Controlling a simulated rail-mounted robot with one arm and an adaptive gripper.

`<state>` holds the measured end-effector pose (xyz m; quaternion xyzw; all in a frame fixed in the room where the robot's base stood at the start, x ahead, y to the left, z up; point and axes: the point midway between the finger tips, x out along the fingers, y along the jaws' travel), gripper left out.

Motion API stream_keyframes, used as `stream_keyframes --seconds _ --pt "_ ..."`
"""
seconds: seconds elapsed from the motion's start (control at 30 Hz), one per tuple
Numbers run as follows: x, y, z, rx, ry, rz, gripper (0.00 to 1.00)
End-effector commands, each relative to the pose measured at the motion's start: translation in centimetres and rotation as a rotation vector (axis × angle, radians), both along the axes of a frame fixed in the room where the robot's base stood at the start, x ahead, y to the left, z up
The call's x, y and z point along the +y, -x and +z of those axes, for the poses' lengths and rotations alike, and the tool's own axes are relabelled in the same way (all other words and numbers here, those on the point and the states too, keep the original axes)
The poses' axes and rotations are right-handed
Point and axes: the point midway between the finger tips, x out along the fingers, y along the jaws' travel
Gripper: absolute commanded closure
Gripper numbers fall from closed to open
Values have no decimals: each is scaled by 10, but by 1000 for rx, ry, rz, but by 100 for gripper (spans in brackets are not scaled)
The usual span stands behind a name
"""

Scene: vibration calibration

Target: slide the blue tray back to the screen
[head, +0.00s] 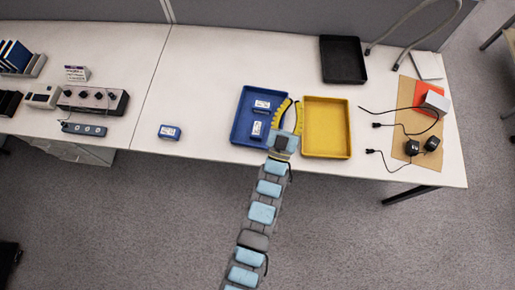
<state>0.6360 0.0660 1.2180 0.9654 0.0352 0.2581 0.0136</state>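The blue tray (240,127) lies on the white desk, left of the yellow tray (345,128). It holds two small blue-and-white boxes, one near its back (262,105) and one near its front (257,129). The grey screen (250,22) stands along the desk's back edge, with bare desk between it and the blue tray. My gripper (294,101) is at the blue tray's right side, in the gap by the yellow tray. Its yellow fingers are apart, with nothing seen held. Whether a finger touches the tray's rim cannot be told.
A third blue-and-white box (169,132) lies left of the blue tray. A black tray (343,60) lies at the back right. Chargers with cables (412,147) lie on a brown mat (404,92) at right. A grey knobbed device (93,100) stands at left.

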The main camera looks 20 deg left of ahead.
Motion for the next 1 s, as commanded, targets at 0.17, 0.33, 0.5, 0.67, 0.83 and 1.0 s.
stream_keyframes --seconds 0.17,0.33,0.5,0.67,0.83,1.0 --pt "20 -36 -56 217 31 10 100" --pt "36 -58 -109 431 65 17 100" --pt "49 -67 -162 644 99 22 100" --pt "60 -64 -212 848 131 29 100" --pt "69 -50 -259 1062 160 36 100" --pt "77 -23 -305 1284 191 48 100"
